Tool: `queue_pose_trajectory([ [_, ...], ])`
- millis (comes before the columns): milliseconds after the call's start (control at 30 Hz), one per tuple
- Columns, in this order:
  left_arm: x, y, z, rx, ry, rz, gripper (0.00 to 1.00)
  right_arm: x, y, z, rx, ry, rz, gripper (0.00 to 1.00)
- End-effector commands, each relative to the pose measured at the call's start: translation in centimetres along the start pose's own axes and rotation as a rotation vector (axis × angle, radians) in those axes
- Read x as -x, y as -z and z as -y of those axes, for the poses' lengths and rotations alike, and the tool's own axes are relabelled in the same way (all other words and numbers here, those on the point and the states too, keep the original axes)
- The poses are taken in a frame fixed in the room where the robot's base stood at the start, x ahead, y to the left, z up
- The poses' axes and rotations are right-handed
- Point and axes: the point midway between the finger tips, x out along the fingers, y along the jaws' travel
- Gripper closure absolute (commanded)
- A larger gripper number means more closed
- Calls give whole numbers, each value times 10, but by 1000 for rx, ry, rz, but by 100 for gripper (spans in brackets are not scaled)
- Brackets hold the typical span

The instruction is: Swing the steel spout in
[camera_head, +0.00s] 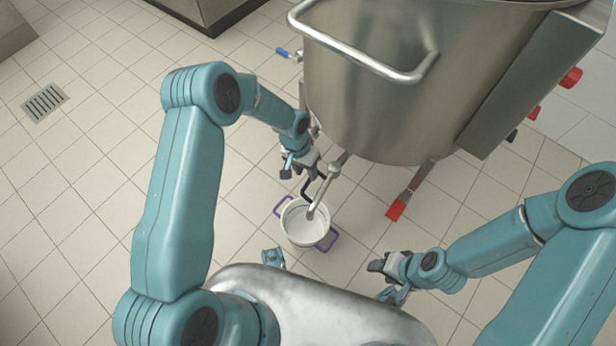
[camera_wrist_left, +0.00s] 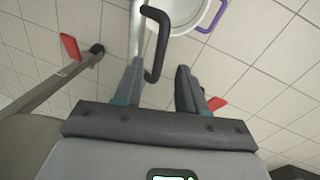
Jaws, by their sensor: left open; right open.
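The steel spout (camera_head: 325,190) comes down from under the big steel kettle (camera_head: 385,90), and in the head view its end overlaps the white pot (camera_head: 289,226) with purple handles. A black bent handle (camera_head: 307,188) sits on the spout. My left gripper (camera_head: 301,172) is open at this handle. In the left wrist view the handle (camera_wrist_left: 161,45) reaches down between the open fingers (camera_wrist_left: 159,88), nearer the left one; I cannot tell if it touches. The spout pipe (camera_wrist_left: 136,30) shows beside it. My right gripper (camera_head: 383,281) is open and empty, low and right of the pot.
The kettle has a bent steel rail (camera_head: 365,60) and a blue-handled valve (camera_head: 283,52) on its left. A red-footed leg (camera_head: 397,208) stands right of the pot. The tiled floor is clear to the left, apart from a drain grate (camera_head: 44,102).

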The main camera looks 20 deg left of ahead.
Motion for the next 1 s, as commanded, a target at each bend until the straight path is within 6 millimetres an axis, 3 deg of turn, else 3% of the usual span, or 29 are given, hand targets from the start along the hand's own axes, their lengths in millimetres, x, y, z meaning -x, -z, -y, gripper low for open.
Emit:
queue_pose_trajectory([
  [33,-11,0,0,1,-1,2,60,-4,0,-2,0,0,0,51],
  [200,-26,0,-1,2,0,-1,60,-8,0,-3,0,0,0,51],
  [533,-29,0,-2,2,0,-1,60,-8,0,-3,0,0,0,51],
  [667,-29,0,-2,2,0,-1,100,-8,0,-3,0,0,0,51],
  [1000,-29,0,-4,6,0,-1,100,-9,0,-3,0,0,0,51],
])
